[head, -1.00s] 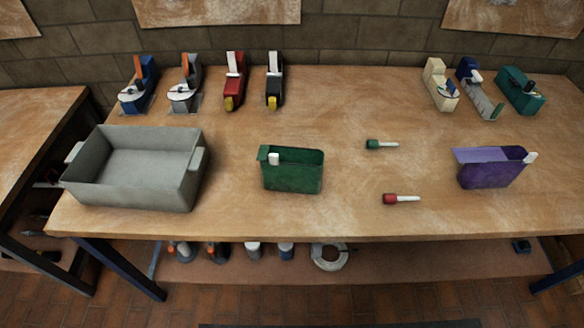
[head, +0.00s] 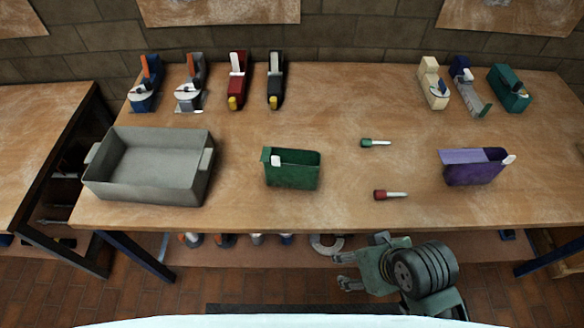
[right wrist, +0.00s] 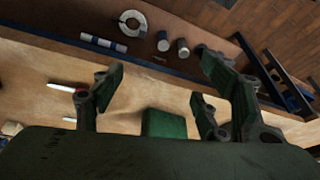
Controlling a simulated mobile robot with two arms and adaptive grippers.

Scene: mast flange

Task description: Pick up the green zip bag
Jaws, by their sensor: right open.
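The green zip bag (head: 292,169) stands upright on the wooden table, right of the grey bin, with a white tab at its top left. My right gripper (head: 345,270) is open and empty. In the head view it is in front of the table's front edge, below and right of the green bag, apart from it. In the right wrist view its open fingers (right wrist: 162,82) spread to either side, and the green bag (right wrist: 165,124) shows between them, partly hidden by the gripper's body. My left gripper is not in view.
A grey bin (head: 148,190) stands left of the bag and a purple bag (head: 473,170) to the right. A green-handled tool (head: 368,143) and a red-handled tool (head: 382,195) lie between the bags. Several tape dispensers line the back. The wood right beside the green bag is clear.

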